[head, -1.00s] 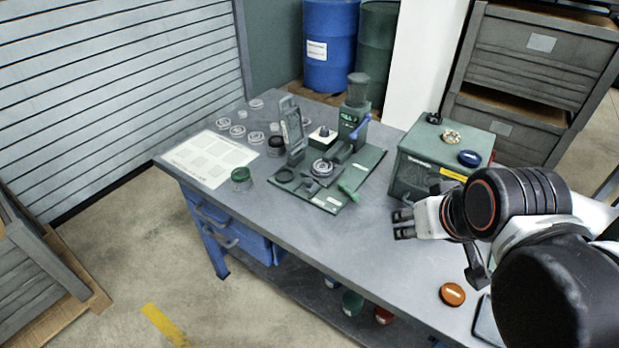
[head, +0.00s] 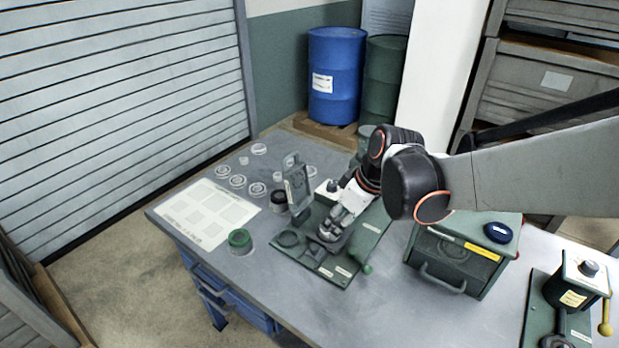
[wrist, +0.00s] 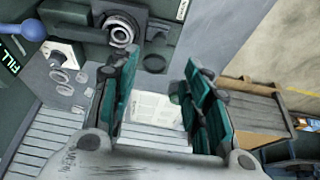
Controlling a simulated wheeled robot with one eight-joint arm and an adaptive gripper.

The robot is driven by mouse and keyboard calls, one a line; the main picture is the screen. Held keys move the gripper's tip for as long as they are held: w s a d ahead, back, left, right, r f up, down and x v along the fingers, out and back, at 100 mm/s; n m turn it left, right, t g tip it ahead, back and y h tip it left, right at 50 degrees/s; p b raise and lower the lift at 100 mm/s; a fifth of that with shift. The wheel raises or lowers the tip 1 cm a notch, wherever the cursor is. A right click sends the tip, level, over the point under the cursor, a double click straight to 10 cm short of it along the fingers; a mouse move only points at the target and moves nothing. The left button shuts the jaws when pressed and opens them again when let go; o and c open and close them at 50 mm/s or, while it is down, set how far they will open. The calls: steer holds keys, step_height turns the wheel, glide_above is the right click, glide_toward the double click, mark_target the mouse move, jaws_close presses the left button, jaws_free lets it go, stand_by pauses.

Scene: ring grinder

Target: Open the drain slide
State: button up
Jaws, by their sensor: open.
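The ring grinder (head: 348,275) is a dark green base plate with fittings on the bench. A green handle (head: 362,263) sticks out at its right front edge; I cannot tell for sure whether it is the drain slide. My gripper (head: 331,232) hangs low over the middle of the plate and hides the round ring fitting there. In the wrist view the fingers (wrist: 162,92) are apart with teal pads and nothing between them. That view also shows the ring fitting (wrist: 122,33), a blue lever knob (wrist: 33,29) and a FILL label (wrist: 9,58).
An upright grey-green stand (head: 297,184) rises left of my gripper. A green-lidded jar (head: 240,241), clear discs (head: 237,181) and a white sheet (head: 205,214) lie left. A green box (head: 455,262) stands right; the bench front between is clear.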

mark_target(315, 247)
steer(key=b+x, duration=0.2)
steer(key=x, duration=0.5)
steer(key=b+x, duration=0.2)
steer(key=x, duration=0.5)
steer(key=shift+w+a+f+b, duration=0.1)
steer(key=shift+w+a+b, duration=0.15)
steer(key=shift+w+b, duration=0.05)
steer(key=shift+c, duration=0.3)
jaws_close()
